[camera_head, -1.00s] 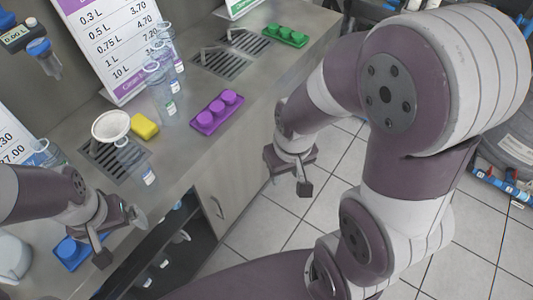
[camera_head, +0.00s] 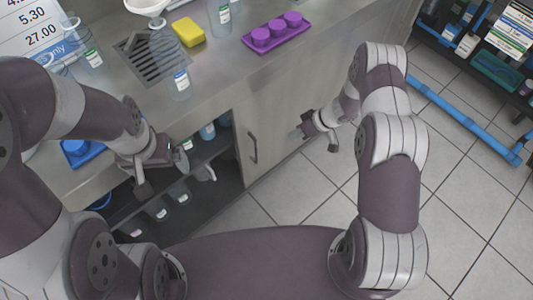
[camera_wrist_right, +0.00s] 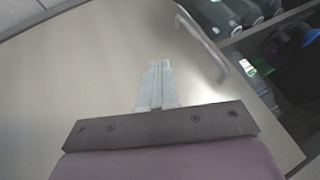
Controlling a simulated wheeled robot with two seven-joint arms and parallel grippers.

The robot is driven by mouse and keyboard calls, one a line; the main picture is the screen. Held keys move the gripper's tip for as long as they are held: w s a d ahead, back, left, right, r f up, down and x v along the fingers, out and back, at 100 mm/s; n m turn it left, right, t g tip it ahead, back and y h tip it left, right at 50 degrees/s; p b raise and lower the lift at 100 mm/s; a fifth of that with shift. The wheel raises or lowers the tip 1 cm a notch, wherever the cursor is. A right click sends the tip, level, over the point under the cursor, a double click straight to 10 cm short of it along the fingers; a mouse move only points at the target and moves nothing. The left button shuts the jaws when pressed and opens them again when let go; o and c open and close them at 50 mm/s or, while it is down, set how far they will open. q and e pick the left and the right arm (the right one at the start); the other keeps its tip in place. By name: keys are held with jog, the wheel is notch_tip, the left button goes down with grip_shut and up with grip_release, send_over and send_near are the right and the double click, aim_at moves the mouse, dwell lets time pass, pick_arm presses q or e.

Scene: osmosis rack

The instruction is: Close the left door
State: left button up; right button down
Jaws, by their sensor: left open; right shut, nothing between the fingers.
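A grey cabinet door (camera_head: 275,125) with a curved handle (camera_head: 252,148) covers the front right of the dark open compartment. The door and handle (camera_wrist_right: 205,42) also show in the right wrist view. I cannot make out a left door panel; the compartment's left part is hidden by my left arm. My left gripper (camera_head: 163,174) is open and empty in front of the compartment, below the counter edge. My right gripper (camera_head: 312,135) is shut and empty, right of the handle, near the door. Its closed fingers (camera_wrist_right: 155,85) point at the door panel; contact cannot be told.
Shelves (camera_head: 212,148) inside the compartment hold several bottles and cups. The steel counter (camera_head: 225,65) carries a purple tray (camera_head: 272,35), a yellow sponge (camera_head: 188,32), a drain grille (camera_head: 150,60) and cups. Tiled floor (camera_head: 470,190) is free at right.

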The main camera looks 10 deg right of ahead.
pick_arm(q)
jog(key=shift+f+b, duration=0.95)
jog(key=shift+b, duration=0.05)
pick_arm(e)
jog(key=a+f, duration=0.8)
jog(key=a, duration=0.2)
jog(key=shift+s+m, duration=0.15)
jog(key=shift+m, duration=0.25)
